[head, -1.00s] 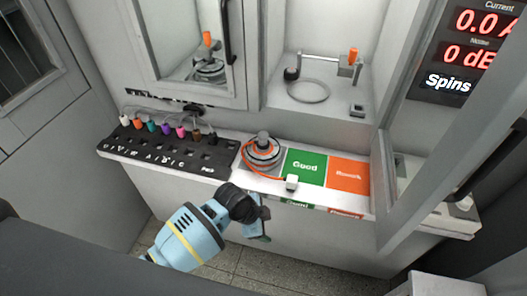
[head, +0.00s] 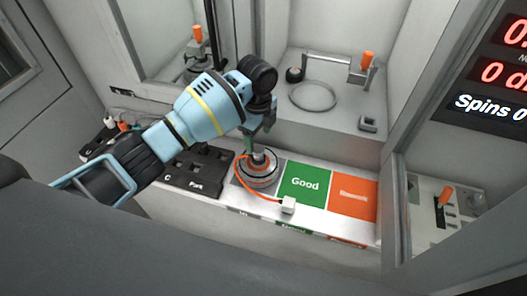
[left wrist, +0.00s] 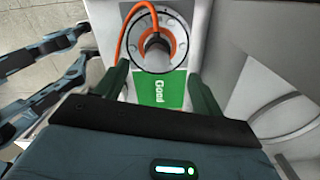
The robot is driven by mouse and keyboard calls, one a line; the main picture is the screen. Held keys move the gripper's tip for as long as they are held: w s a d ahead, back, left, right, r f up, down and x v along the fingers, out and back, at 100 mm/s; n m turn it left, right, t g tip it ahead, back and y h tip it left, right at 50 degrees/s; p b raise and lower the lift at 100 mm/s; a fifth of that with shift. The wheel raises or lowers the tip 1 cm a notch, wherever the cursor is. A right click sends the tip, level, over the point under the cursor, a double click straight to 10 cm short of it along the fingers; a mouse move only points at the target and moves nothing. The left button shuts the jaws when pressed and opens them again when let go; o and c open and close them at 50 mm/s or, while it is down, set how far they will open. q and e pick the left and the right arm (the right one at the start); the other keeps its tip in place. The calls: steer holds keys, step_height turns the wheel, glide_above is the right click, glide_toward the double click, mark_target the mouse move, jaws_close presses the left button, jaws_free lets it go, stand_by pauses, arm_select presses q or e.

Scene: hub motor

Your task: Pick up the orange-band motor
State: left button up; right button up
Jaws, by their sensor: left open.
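The orange-band motor (head: 256,172) sits on the grey pad of the ledge, left of the green Good area. Its orange cable runs to a white connector (head: 288,205) at the ledge's front. My left gripper (head: 258,133) is above the motor, its fingers pointing down near the motor's shaft. In the left wrist view the open fingers (left wrist: 160,85) lie to either side, with the motor (left wrist: 155,38) ahead of and between them, apart from them. My right gripper is not in the head view.
A black connector strip (head: 200,172) lies to the left, partly behind my arm. Behind stands a test bay with a ring (head: 313,96) and an orange-handled clamp (head: 367,62). An open door frame stands at right.

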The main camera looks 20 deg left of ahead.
mark_target(258, 148)
arm_select(q)
steer(key=shift+w, duration=0.25)
steer(key=shift+s, duration=0.15)
steer(key=shift+s+f, duration=0.2)
steer(key=shift+f, duration=0.95)
steer(key=shift+w+f, duration=0.1)
steer(key=shift+f, duration=0.4)
steer(key=f, duration=0.4)
steer(key=shift+s+a+f, duration=0.1)
steer(key=shift+s+f, duration=0.1)
steer(key=shift+s, duration=0.05)
steer(key=c, duration=1.3)
steer(key=shift+w+r, duration=0.1)
steer(key=shift+r, duration=0.1)
steer(key=shift+c, duration=0.2)
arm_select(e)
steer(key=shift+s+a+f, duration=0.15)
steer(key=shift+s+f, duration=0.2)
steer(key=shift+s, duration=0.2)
